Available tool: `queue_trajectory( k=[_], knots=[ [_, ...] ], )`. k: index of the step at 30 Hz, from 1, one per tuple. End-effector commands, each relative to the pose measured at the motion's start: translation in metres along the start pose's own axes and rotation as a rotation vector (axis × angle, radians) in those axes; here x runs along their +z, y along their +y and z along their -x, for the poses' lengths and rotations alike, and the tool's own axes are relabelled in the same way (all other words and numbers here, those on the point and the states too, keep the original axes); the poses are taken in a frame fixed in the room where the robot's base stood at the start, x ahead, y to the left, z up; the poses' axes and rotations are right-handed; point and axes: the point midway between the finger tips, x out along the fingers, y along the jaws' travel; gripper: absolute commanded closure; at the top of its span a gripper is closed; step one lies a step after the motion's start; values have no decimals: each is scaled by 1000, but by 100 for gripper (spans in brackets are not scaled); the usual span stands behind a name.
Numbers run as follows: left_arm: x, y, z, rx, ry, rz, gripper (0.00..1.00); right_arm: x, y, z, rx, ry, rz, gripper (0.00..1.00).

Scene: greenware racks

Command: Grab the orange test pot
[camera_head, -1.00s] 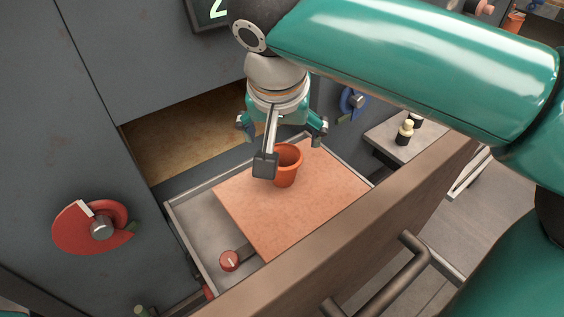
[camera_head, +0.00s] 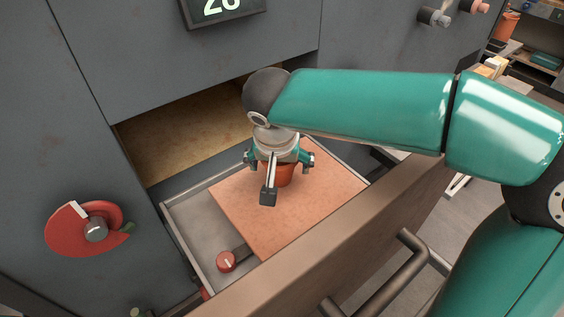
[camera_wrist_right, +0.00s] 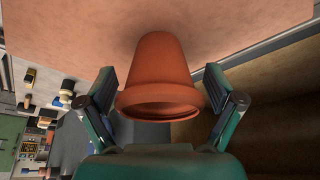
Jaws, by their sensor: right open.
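The orange test pot (camera_head: 283,178) stands upright on a flat orange-pink slab (camera_head: 310,220) in the pulled-out drawer. My right gripper (camera_head: 279,163) is right above and around the pot's top, pointing down, and hides its rim in the head view. In the right wrist view the pot (camera_wrist_right: 158,70) lies between the two open fingers (camera_wrist_right: 160,88), its rim facing me, with a gap on each side. My left gripper is not in view.
The drawer's tall brown front panel (camera_head: 310,266) with a bar handle stands on the near side. A grey cabinet wall with a red dial (camera_head: 62,232) and a display (camera_head: 224,8) rises behind and left. A small red knob (camera_head: 226,262) is beside the slab.

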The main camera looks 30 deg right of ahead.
Motion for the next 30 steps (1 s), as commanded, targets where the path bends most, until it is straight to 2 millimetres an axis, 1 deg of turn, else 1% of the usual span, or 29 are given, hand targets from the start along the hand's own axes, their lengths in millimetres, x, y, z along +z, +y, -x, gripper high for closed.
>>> queue_trajectory(
  k=[6,7,14,15,17,18,26,30],
  knots=[
    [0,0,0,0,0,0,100,0,0,-2,-1,1,0,8],
    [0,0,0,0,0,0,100,0,0,-2,-1,1,0,10],
    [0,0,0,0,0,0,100,0,0,-1,-1,0,0,48],
    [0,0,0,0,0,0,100,0,0,-1,-1,0,0,55],
    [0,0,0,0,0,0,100,0,0,-1,-1,0,0,65],
    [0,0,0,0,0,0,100,0,0,-1,-2,1,0,68],
    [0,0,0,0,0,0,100,-1,0,0,-2,1,-1,68],
    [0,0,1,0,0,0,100,-4,-1,6,-3,2,-2,68]
  ],
)
